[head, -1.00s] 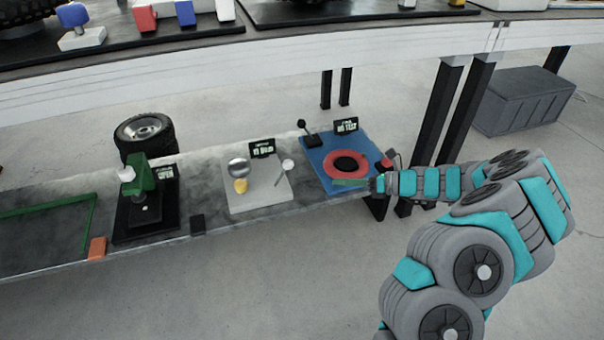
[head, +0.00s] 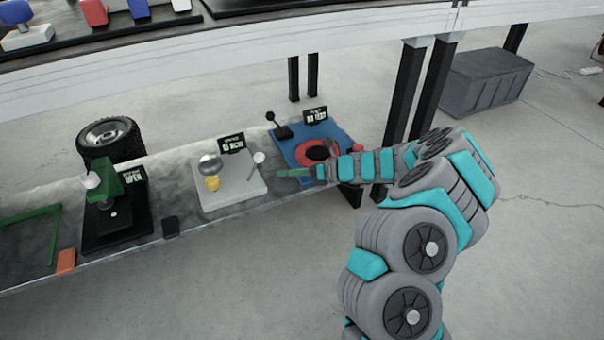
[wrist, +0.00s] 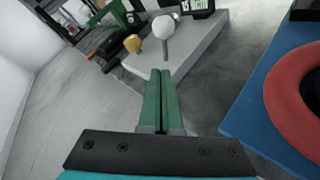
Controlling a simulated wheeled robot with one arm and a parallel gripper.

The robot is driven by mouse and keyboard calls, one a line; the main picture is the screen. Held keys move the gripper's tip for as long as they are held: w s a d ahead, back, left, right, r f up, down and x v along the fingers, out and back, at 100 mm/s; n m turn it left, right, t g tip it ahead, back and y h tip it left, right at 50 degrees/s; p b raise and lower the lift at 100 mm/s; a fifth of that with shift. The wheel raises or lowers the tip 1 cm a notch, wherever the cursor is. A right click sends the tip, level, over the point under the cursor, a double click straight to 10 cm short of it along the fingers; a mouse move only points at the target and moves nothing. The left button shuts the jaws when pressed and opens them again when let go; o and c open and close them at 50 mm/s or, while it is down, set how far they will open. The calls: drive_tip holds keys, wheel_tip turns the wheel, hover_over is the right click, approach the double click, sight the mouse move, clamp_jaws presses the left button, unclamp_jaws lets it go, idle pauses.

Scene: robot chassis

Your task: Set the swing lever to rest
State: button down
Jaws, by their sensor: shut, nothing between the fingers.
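A short lever with a white ball tip on a grey stem (head: 258,158) stands on the white plate (head: 235,198) and leans slightly. I take it to be the swing lever. In the wrist view this lever (wrist: 164,45) is just beyond my fingertips. My gripper (head: 281,172), with green fingers, is shut and empty, to the right of the lever and apart from it. In the wrist view the fingers of my gripper (wrist: 160,75) lie together, pointing at the lever's base. A small display (head: 231,143) stands behind the plate; its text is too blurred to read.
The blue board (head: 290,150) with a red ring (wrist: 290,95) lies to the right. A green press-like device (head: 118,190) stands further left.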

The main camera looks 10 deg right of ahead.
sight(256, 164)
drive_tip(key=w+a, duration=0.2)
drive_tip(key=a, duration=0.1)
drive_tip(key=shift+r, duration=0.3)
drive_tip(key=shift+w+a+r+b, duration=0.3)
drive_tip(key=shift+w, duration=0.25)
drive_tip(key=shift+r, duration=0.1)
